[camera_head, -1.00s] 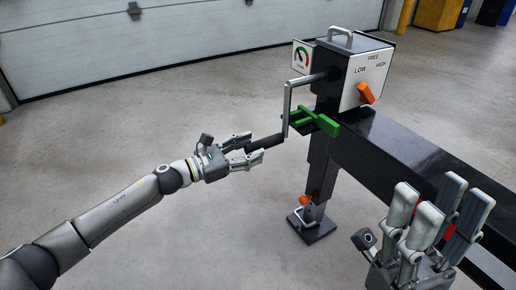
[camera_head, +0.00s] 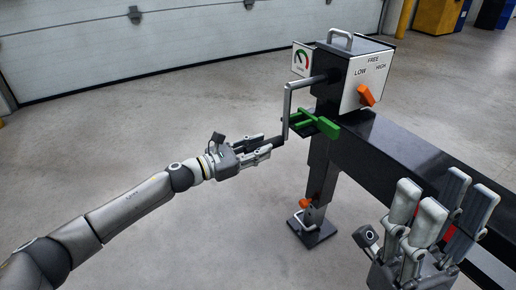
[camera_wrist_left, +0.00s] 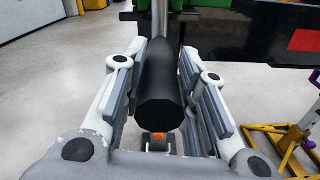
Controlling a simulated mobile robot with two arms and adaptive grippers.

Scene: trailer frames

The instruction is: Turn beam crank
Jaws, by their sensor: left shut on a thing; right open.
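The beam crank is a grey bent rod (camera_head: 287,107) coming out of the box at the top of the jack post, with its arm hanging down. Its black handle (camera_head: 277,142) points left toward my left gripper (camera_head: 262,150), which is shut on it. In the left wrist view the black handle (camera_wrist_left: 161,85) lies lengthwise between the finger pads of my left gripper (camera_wrist_left: 165,100). My right gripper (camera_head: 440,215) is open and empty at the lower right, fingers up, in front of the dark beam.
The box (camera_head: 362,75) carries an orange knob (camera_head: 366,95) marked LOW, FREE, HIGH and a gauge (camera_head: 302,60). A green lever (camera_head: 325,126) sits just below the crank. The dark beam (camera_head: 400,150) runs to the right. The floor at left is clear.

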